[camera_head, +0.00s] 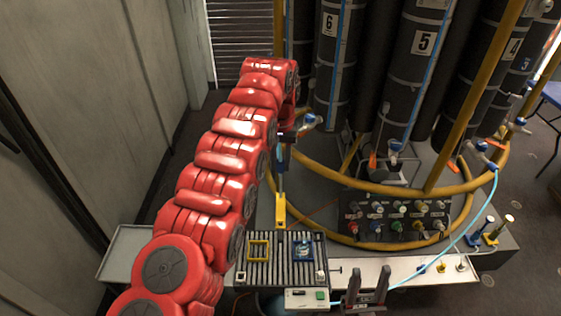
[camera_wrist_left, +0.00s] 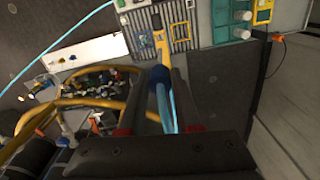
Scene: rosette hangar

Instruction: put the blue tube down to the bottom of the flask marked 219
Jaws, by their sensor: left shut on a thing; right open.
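My left gripper (camera_wrist_left: 161,80) is shut on the blue tube in the left wrist view. The tube has a dark blue sleeve (camera_wrist_left: 158,75) between the fingers and a light blue length (camera_wrist_left: 167,105) behind it. A yellow piece (camera_wrist_left: 162,48) lies just beyond the sleeve. In the head view the blue tube (camera_head: 281,153) shows below my red left arm, above a yellow piece (camera_head: 281,210); the left fingertips are mostly hidden. I cannot make out a flask marked 219. My right gripper (camera_head: 366,288) is open at the bottom, empty.
A slatted tray (camera_head: 281,270) holds a yellow frame (camera_head: 258,250) and a blue frame (camera_head: 303,246). Dark numbered cylinders (camera_head: 422,70) stand behind yellow rails. A knobbed panel (camera_head: 397,214) is right of the tray. Another light blue hose (camera_head: 470,225) hangs at the right.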

